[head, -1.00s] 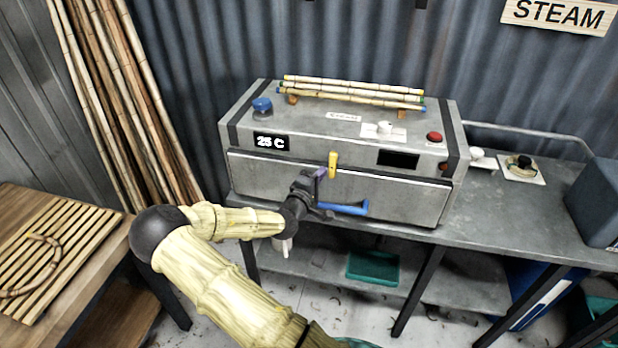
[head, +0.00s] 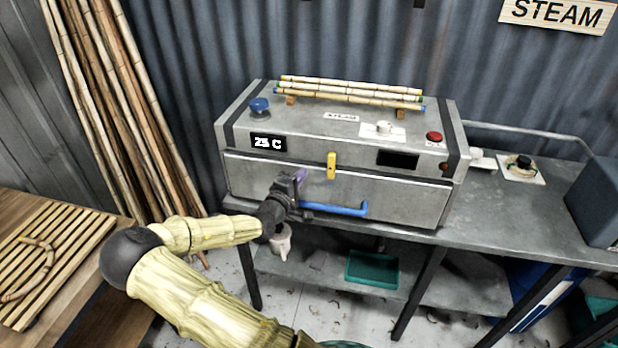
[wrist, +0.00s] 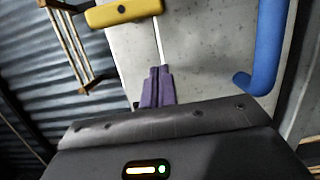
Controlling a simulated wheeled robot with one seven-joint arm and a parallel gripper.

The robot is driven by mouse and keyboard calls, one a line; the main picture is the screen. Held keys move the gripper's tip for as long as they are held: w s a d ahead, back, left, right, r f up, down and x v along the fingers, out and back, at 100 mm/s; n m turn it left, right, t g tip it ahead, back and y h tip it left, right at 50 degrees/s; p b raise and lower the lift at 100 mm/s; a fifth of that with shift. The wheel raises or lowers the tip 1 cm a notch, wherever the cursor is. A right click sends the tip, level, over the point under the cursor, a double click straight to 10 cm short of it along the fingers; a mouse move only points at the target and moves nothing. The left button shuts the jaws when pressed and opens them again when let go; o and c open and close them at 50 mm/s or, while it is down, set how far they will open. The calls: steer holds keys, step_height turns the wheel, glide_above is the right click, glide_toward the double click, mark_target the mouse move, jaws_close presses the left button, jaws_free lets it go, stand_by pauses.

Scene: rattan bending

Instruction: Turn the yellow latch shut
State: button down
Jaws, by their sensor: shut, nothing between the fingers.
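The yellow latch (head: 331,165) stands upright on the front of the grey steam box, at the seam above the door (head: 400,200). It also shows in the wrist view (wrist: 124,11), at the top and beyond the fingertips. My gripper (head: 301,175) has purple fingers that are shut and empty. It is in front of the door, to the left of the latch and a little below it, apart from it. In the wrist view the closed fingertips (wrist: 158,72) point toward the seam. The blue door handle (head: 335,208) is to the right of and below my gripper.
Bamboo rods (head: 350,92) lie on top of the steam box, with a blue knob (head: 259,104), a white knob (head: 384,127) and a red button (head: 434,136). A display (head: 268,142) reads about 25 C. The bench (head: 500,208) has free room at right. A slatted rack (head: 75,255) is at left.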

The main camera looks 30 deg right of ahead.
steer(key=b+v, duration=0.2)
steer(key=v, duration=0.6)
steer(key=shift+s+a, duration=0.15)
steer(key=shift+s, duration=0.35)
steer(key=shift+r, duration=0.1)
steer(key=s+a+f+m+g+y, duration=0.3)
steer(key=s+f+m+g+y, duration=0.3)
steer(key=f+y, duration=0.45)
steer(key=s+a+r+g+y, duration=0.1)
steer(key=s+a+r+y, duration=0.3)
steer(key=s+a+r, duration=0.6)
steer(key=s+r, duration=0.1)
steer(key=s, duration=0.2)
steer(key=shift+s+a+m+y, duration=0.15)
steer(key=shift+a+m+y, duration=0.2)
steer(key=shift+m, duration=0.05)
